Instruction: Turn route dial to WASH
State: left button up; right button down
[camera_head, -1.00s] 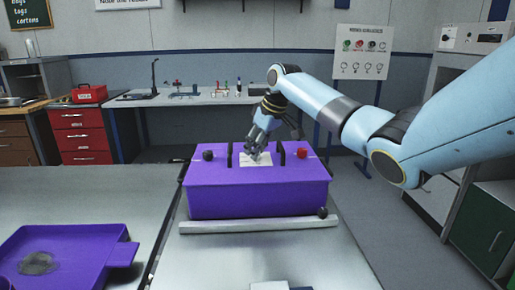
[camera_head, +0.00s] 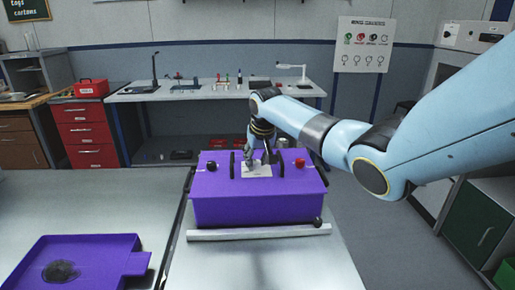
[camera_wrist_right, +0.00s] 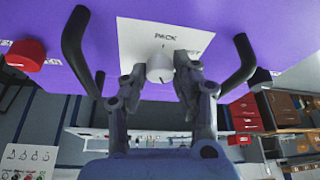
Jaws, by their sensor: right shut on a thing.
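The purple housing (camera_head: 258,207) stands on the grey bench with a white label plate (camera_head: 257,171) on its top. In the right wrist view a small round white dial (camera_wrist_right: 160,66) sits on that plate, with the word PACK on the plate (camera_wrist_right: 196,37) beyond it. A short dark line marks the dial. My right gripper (camera_head: 257,162) reaches down to the plate; in the wrist view its fingers (camera_wrist_right: 160,77) are shut on the dial from both sides. In the head view the gripper hides the dial. I cannot read WASH anywhere. My left gripper is not in view.
Two black upright handles (camera_wrist_right: 75,50) (camera_wrist_right: 240,66) flank the fingers closely. A red knob (camera_head: 300,162) and a black knob (camera_head: 211,165) sit on the housing top. A silver bar (camera_head: 258,233) runs along its front. A purple tray (camera_head: 95,250) lies front left.

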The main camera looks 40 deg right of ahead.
jog(key=m+p, duration=0.1)
jog(key=m, duration=0.1)
jog(key=shift+a+r+m+g+h, duration=0.1)
jog(key=shift+m+g+h, duration=0.2)
jog(key=shift+h, duration=0.1)
jog(key=shift+w+m+g+h+p, duration=0.1)
jog(key=shift+m+g+h+p, duration=0.3)
jog(key=shift+m, duration=0.8)
jog(key=c, duration=1)
grip_release()
jog(key=v, duration=1.2)
